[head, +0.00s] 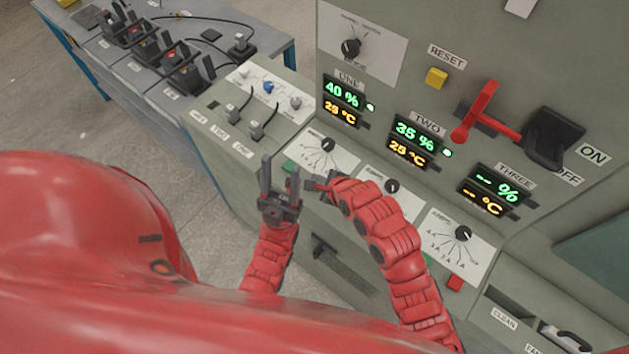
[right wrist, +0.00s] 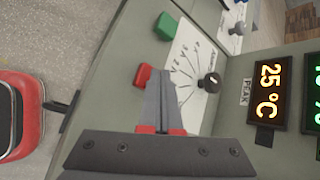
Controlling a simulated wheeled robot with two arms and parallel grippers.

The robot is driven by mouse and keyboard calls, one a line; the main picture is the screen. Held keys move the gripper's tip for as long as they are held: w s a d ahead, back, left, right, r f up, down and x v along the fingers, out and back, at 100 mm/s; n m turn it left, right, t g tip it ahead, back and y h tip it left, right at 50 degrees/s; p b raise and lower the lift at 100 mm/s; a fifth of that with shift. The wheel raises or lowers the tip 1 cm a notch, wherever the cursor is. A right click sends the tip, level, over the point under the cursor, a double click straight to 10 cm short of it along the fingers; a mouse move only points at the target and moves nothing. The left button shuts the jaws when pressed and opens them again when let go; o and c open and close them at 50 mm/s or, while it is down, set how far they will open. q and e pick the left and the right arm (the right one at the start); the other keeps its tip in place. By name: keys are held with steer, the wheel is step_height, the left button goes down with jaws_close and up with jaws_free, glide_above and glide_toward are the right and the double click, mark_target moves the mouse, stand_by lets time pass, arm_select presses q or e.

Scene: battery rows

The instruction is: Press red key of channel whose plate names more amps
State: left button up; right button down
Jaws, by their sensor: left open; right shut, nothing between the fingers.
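The console has channels ONE, TWO and THREE, with dial plates for one (head: 322,152), two (head: 383,181) and three (head: 447,249). Amp wording naming a channel's rating is too small to read. My right gripper (head: 311,184) is shut and empty by channel one's plate. In the right wrist view its closed fingertips (right wrist: 166,80) are just beside a red key (right wrist: 142,76); contact cannot be told. A green key (right wrist: 165,26) sits beyond it. Channel three's red key (head: 455,283) shows below its plate. My left gripper (head: 280,178) is open, upright and empty, left of the right one.
Displays one (head: 341,94) and two (head: 413,133) read 40 % and 35 %, both 25 °C; display three (head: 495,187) shows dashes. A red lever (head: 481,107), yellow RESET button (head: 436,78) and black switch (head: 550,137) are above. A side bench (head: 120,70) holds battery connectors.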

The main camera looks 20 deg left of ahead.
steer(key=shift+f, duration=0.35)
stand_by(0.4)
steer(key=shift+r, duration=0.2)
steer(key=shift+r+p, duration=0.45)
steer(key=shift+r, duration=0.25)
steer(key=shift+r, duration=0.1)
steer(key=shift+r+p, duration=1.5)
steer(key=shift+r, duration=0.95)
steer(key=shift+f, duration=0.1)
